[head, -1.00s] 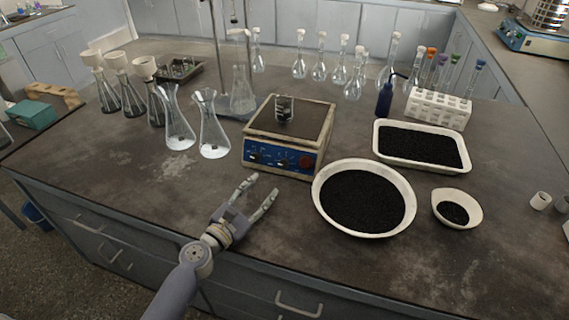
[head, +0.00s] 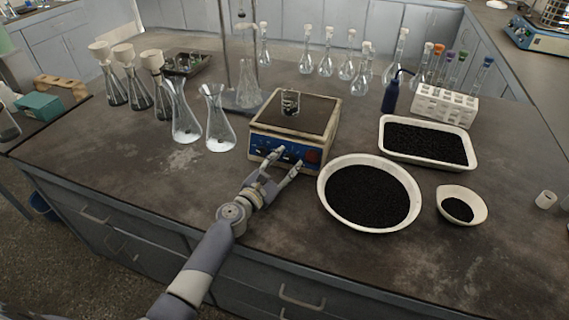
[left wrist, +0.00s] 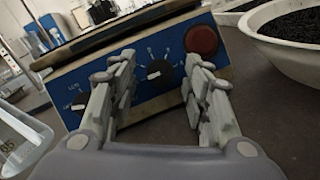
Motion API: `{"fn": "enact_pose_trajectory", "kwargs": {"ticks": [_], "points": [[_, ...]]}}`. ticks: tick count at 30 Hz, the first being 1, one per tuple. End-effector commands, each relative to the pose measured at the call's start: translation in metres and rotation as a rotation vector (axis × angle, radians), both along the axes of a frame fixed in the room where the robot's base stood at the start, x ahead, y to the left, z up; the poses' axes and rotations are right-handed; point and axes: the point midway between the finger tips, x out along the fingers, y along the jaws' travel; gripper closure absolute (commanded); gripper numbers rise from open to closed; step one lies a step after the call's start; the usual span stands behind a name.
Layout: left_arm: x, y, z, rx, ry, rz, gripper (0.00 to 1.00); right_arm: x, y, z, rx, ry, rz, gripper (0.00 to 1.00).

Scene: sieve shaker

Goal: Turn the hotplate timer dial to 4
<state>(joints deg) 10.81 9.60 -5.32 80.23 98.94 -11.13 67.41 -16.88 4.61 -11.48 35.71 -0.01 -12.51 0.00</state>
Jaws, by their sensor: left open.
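The hotplate (head: 297,113) has a cream body and a blue front panel. In the left wrist view, the panel carries a black middle dial (left wrist: 160,74) with a white pointer mark, a second black dial (left wrist: 80,103) to its left and a red round knob (left wrist: 201,40) at upper right. The small print is too blurred to tell which dial is the timer. My left gripper (head: 288,160) is open at the panel, and the left wrist view shows its fingers (left wrist: 160,64) on either side of the middle dial. Contact cannot be told. My right gripper is out of view.
A small beaker (head: 290,102) stands on the hotplate. Conical flasks (head: 220,128) stand to its left. A round bowl of black grains (head: 324,205) lies close to the right of my left gripper, with a white tray (head: 382,150) behind it. The front left counter is clear.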

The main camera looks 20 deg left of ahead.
Motion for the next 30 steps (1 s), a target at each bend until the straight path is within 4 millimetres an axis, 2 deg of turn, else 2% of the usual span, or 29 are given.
{"fn": "enact_pose_trajectory", "kwargs": {"ticks": [2,6,8,20,30], "points": [[0.000,0.000,0.000,0.000,0.000,0.000,0.56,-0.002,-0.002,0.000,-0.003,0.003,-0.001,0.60],[0.000,0.000,0.000,0.000,0.000,0.000,0.87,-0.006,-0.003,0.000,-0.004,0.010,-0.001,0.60],[0.000,0.000,0.000,0.000,0.000,0.000,1.00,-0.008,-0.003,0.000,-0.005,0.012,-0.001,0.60],[0.000,0.001,0.001,0.040,-0.001,-0.016,1.00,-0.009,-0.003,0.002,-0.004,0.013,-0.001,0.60],[0.001,0.003,0.004,0.254,-0.008,-0.102,1.00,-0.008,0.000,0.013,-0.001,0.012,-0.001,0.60]]}}
